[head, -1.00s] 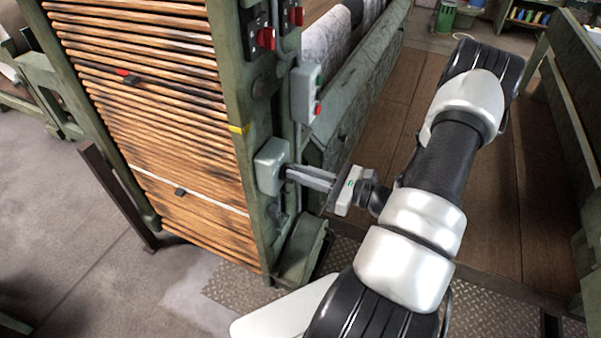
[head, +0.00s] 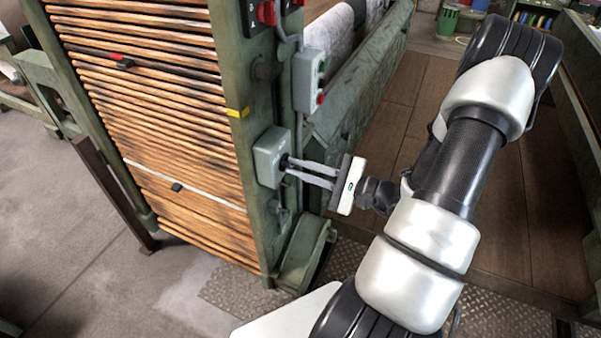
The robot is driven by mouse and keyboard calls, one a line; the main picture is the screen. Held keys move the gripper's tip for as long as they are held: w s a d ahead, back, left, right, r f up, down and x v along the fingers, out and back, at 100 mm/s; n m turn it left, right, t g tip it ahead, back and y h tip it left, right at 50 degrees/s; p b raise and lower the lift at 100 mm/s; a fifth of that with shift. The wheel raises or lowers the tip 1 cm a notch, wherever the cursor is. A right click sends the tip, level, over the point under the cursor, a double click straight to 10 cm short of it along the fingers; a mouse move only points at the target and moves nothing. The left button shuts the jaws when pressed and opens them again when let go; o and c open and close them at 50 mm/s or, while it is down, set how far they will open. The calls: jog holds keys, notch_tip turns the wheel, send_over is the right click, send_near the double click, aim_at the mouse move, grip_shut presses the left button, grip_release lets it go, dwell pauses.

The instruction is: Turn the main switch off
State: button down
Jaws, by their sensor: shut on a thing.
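The main switch is a grey-green box (head: 268,158) on the side of the green machine post, with small white marks on its face. Its dark knob (head: 285,162) sticks out on the right face and is partly hidden by my fingertips. My gripper (head: 290,167) reaches in from the right, its two long grey fingers closed on the knob at their tips. The fingers show one above the other, with a gap between them nearer the white palm. The knob's exact angle is too small to tell.
A control box (head: 308,80) with green and red buttons sits above my gripper. Red switches (head: 266,13) are higher on the post (head: 236,85). Wooden slats (head: 160,120) fill the left side. A green foot-like housing (head: 305,255) stands below.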

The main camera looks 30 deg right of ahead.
jog(key=n+b, duration=0.3)
jog(key=n, duration=0.1)
jog(key=f+n+b, duration=0.1)
jog(key=n+b, duration=0.2)
jog(key=b, duration=0.1)
jog(key=shift+s+a+f+n, duration=0.15)
jog(key=shift+f+n, duration=0.05)
jog(key=shift+n, duration=0.2)
jog(key=shift+n+b, duration=0.3)
jog(key=c, duration=1.8)
grip_release()
jog(key=shift+r, duration=0.1)
jog(key=p+v, duration=0.2)
jog(key=v, duration=1.5)
jog(key=shift+s, duration=0.2)
